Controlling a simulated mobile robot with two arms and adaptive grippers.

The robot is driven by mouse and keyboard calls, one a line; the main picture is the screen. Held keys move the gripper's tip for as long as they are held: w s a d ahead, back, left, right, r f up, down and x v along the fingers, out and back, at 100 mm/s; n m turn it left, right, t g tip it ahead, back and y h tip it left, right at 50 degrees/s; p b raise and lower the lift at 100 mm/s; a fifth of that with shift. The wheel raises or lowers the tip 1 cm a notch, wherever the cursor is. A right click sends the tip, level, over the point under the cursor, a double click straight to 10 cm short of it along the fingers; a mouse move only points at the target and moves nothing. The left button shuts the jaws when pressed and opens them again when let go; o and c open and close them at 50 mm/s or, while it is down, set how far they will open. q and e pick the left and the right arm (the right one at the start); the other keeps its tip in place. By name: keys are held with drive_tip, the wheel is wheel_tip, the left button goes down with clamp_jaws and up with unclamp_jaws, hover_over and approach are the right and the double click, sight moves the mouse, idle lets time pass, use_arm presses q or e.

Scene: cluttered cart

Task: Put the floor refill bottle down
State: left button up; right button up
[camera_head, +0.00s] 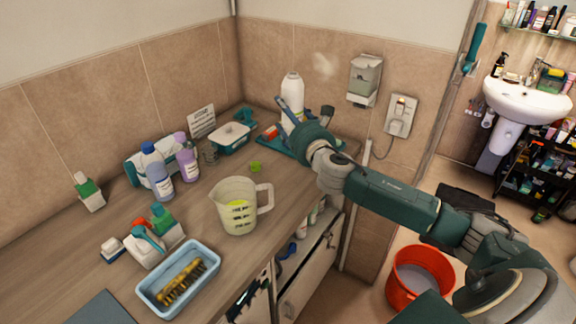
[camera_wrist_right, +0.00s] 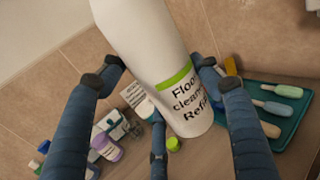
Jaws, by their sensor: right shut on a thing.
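The floor refill bottle (camera_head: 292,92) is white and stands roughly upright at the back corner of the counter (camera_head: 300,196). In the right wrist view the bottle (camera_wrist_right: 150,45) has a green-striped label reading "Floor cleaner Refill". My right gripper (camera_wrist_right: 158,78) has its blue fingers closed around the bottle; in the head view the gripper (camera_head: 296,112) partly hides its lower part. The base is beside or over the teal tray (camera_wrist_right: 290,138); I cannot tell whether it touches a surface. My left gripper is not in view.
Several brush-like tools lie on the teal tray. A lidded teal box (camera_head: 233,135) is left of the bottle. A dispenser (camera_head: 364,82) hangs on the wall.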

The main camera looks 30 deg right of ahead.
wheel_tip(320, 180, down, 8)
drive_tip(key=shift+s+r+b, duration=0.1)
drive_tip(key=shift+b, duration=0.35)
wheel_tip(320, 180, down, 8)
drive_tip(key=b, duration=0.2)
drive_tip(key=shift+b, duration=0.3)
drive_tip(key=shift+f, duration=0.4)
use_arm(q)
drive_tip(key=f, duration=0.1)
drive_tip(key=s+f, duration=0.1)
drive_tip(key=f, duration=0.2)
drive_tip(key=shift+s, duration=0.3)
use_arm(e)
drive_tip(key=o, duration=1.4)
drive_tip(key=shift+f, duration=0.1)
